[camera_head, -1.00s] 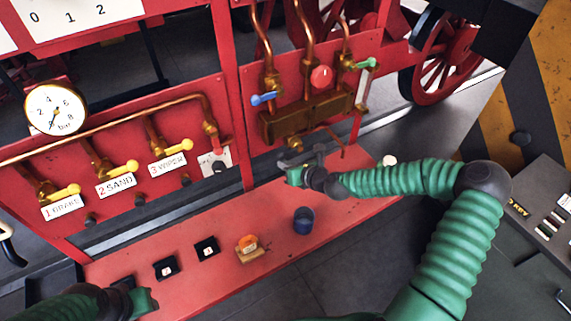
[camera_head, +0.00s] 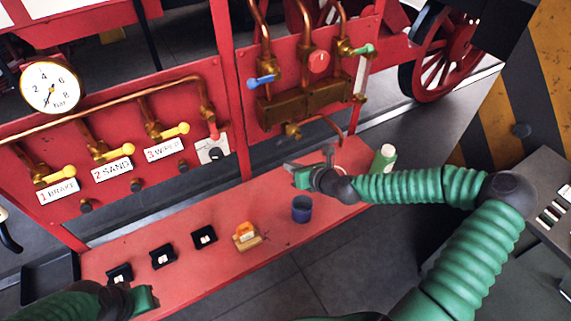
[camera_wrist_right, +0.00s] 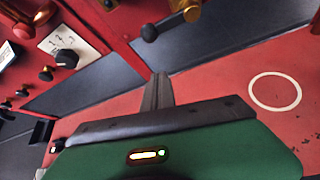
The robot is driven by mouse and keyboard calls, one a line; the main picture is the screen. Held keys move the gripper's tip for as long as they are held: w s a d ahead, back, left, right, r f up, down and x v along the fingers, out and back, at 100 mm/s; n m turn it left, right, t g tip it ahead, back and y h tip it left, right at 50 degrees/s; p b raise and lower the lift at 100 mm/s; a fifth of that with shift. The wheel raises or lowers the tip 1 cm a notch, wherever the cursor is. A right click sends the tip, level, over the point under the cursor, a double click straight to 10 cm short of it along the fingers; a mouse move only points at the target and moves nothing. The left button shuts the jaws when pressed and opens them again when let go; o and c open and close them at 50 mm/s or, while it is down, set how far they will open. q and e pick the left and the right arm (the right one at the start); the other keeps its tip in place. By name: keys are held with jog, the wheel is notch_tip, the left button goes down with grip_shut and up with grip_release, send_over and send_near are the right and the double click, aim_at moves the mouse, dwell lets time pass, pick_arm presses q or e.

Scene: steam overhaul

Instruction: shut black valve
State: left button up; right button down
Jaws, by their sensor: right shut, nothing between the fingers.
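A brass cock (camera_head: 293,130) hangs under the brass manifold on the right red panel. In the right wrist view a black ball handle (camera_wrist_right: 149,33) sits on a brass stem at the top, apart from my fingers; I cannot tell whether that valve is open or shut. My right gripper (camera_head: 291,166) is below and in front of the manifold, over the red shelf. Its fingers (camera_wrist_right: 158,90) are together and empty. My left gripper (camera_head: 146,298) is at the bottom left, its fingers not clearly visible.
A black rotary knob (camera_wrist_right: 66,58) is on a white plate. Blue (camera_head: 262,81), red (camera_head: 318,62) and green (camera_head: 363,49) handles sit around the manifold. A blue cup (camera_head: 302,209), an orange-topped block (camera_head: 245,235) and a green bottle (camera_head: 383,160) stand on the red shelf (camera_head: 215,270).

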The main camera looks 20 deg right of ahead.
jog(key=shift+v, duration=2.1)
jog(key=shift+f, duration=0.1)
